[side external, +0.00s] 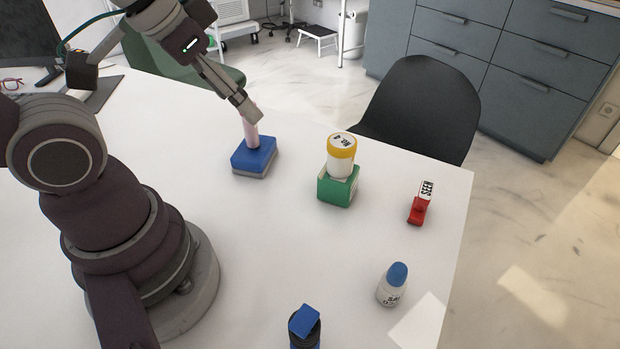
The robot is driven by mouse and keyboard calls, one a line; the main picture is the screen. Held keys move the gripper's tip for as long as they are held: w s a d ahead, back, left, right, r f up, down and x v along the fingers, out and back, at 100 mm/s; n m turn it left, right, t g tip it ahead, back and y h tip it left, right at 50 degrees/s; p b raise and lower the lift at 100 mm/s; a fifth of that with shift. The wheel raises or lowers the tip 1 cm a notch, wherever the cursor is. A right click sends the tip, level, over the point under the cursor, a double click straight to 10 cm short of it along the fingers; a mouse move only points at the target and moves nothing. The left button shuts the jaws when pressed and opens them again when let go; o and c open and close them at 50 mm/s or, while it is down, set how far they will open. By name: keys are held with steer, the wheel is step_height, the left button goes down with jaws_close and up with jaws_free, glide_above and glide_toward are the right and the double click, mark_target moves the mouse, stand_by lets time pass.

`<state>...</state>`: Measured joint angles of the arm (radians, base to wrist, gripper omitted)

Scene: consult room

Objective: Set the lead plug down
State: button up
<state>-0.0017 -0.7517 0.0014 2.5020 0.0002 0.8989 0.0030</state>
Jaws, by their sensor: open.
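My gripper (247,113) is open and points down and to the right, its fingertips at the top of a pale pink upright cylinder (252,136). The cylinder stands on a blue block with a grey base (254,158) on the white table (225,225). The fingers overlap the cylinder's top in this view, so I cannot tell if they touch it. Nothing in view is clearly marked as the lead plug; I cannot tell whether the pink cylinder is it.
A yellow-capped white jar (341,158) sits in a green block (337,187). A black chair (422,105) is beyond the table edge.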

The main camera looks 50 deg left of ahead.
steer(key=n+g+h, duration=1.2)
steer(key=g+h, duration=0.2)
steer(key=h, duration=0.2)
glide_toward(304, 329)
steer(key=x, duration=0.3)
steer(key=f+x, duration=0.1)
steer(key=x, duration=0.2)
steer(key=f+x, duration=0.1)
steer(key=x, duration=0.2)
steer(key=shift+d+f, duration=0.1)
steer(key=shift+d, duration=0.1)
jaws_close()
